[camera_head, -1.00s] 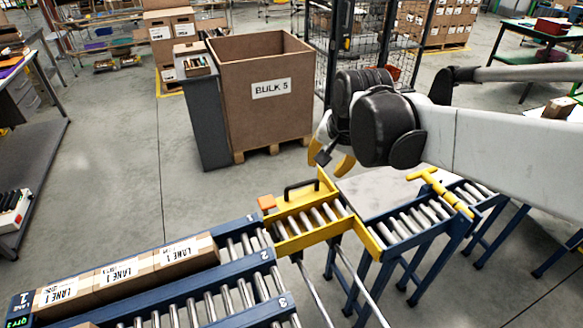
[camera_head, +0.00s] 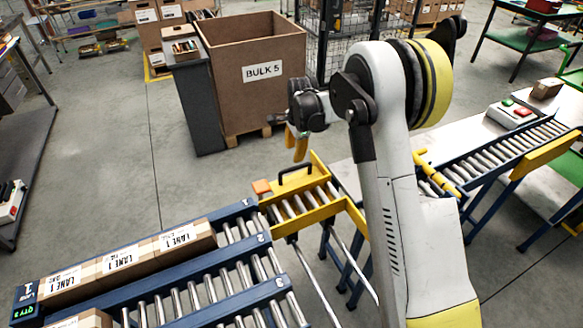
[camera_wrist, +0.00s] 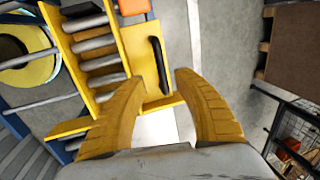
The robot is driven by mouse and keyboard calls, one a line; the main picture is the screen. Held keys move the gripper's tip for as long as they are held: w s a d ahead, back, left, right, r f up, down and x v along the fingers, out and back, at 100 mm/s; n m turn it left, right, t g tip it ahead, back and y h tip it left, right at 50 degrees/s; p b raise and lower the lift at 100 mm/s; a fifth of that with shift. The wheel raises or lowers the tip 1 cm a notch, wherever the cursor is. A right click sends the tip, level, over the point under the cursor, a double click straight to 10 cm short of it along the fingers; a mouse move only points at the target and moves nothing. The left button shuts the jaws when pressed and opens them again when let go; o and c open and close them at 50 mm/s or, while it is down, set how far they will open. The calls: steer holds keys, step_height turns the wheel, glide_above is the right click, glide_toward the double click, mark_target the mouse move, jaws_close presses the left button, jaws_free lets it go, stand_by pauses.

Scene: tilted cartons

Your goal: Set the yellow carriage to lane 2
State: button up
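The yellow carriage (camera_head: 318,215), with rollers, a black handle (camera_head: 296,172) and an orange block (camera_head: 262,187), stands at the right end of lane 1 (camera_head: 245,228). In the wrist view the carriage (camera_wrist: 135,45) fills the left half, with its handle (camera_wrist: 157,62) upright in the picture. My gripper (camera_head: 297,148) is above the handle in the head view, apart from it. In the wrist view my gripper (camera_wrist: 155,78) has its yellow fingers spread and empty, with the handle's lower end showing between the tips. Lane 2 (camera_head: 235,278) lies on the near side of lane 1.
Several cartons (camera_head: 122,262) labelled LANE 1 sit in lane 1. Two metal rails (camera_head: 318,280) run toward the front beside the lane ends. A roller conveyor (camera_head: 500,148) with a button box (camera_head: 515,112) is at the right. A large BULK 5 bin (camera_head: 250,100) stands behind.

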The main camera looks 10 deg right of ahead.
mark_target(292, 169)
steer(key=f+b, duration=0.1)
steer(key=f, duration=0.2)
steer(key=w+f+b, duration=0.1)
steer(key=f, duration=0.2)
steer(key=w+f+b, duration=0.1)
steer(key=f, duration=0.2)
steer(key=shift+a+f, duration=0.2)
steer(key=shift+f, duration=0.15)
steer(key=shift+s, duration=0.1)
jaws_close()
steer(key=shift+s, duration=0.1)
